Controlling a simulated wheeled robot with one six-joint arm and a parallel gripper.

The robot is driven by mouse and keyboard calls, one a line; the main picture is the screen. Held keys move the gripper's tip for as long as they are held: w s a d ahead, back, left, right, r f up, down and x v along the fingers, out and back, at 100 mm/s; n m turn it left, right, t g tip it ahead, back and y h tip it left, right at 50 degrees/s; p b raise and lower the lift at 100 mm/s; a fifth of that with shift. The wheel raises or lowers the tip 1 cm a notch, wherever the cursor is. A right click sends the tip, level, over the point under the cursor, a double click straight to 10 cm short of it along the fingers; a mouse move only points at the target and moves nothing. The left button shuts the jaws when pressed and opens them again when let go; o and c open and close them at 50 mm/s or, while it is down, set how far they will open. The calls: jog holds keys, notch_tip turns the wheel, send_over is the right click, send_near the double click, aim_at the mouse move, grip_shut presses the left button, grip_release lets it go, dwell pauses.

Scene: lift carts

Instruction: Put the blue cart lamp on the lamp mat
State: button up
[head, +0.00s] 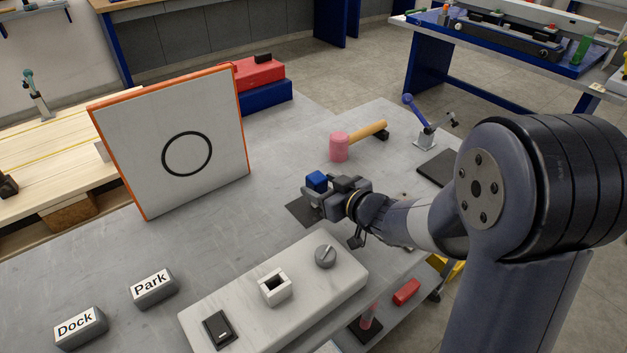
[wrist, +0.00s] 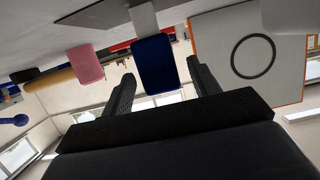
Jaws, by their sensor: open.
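A blue block-shaped piece, seemingly the blue cart lamp (head: 317,180), shows at the fingertips of my gripper (head: 322,197). In the wrist view, which is upside down, the blue lamp (wrist: 155,66) stands between the two spread fingers of my gripper (wrist: 160,77), with gaps on both sides. A grey piece adjoins its table side. My gripper is open, low over the table, and partly hides the lamp in the head view. A dark mat (head: 297,212) lies under and beside my gripper. Another dark mat (head: 436,170) lies to the right; I cannot tell which is the lamp mat.
A white board with a circle (head: 200,120) stands at left. A pale control panel (head: 245,318) is in front, with Park (head: 153,288) and Dock (head: 80,328) blocks to its left.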

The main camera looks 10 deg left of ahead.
aim_at(312, 173)
jog(key=v, duration=0.8)
jog(key=shift+p, duration=0.45)
jog(key=shift+a, duration=0.1)
jog(key=b+x, duration=0.1)
jog(key=x, duration=1.1)
jog(key=shift+f+b, duration=0.15)
jog(key=shift+b, duration=0.15)
jog(key=shift+r+p, duration=0.65)
jog(key=shift+r, duration=1.3)
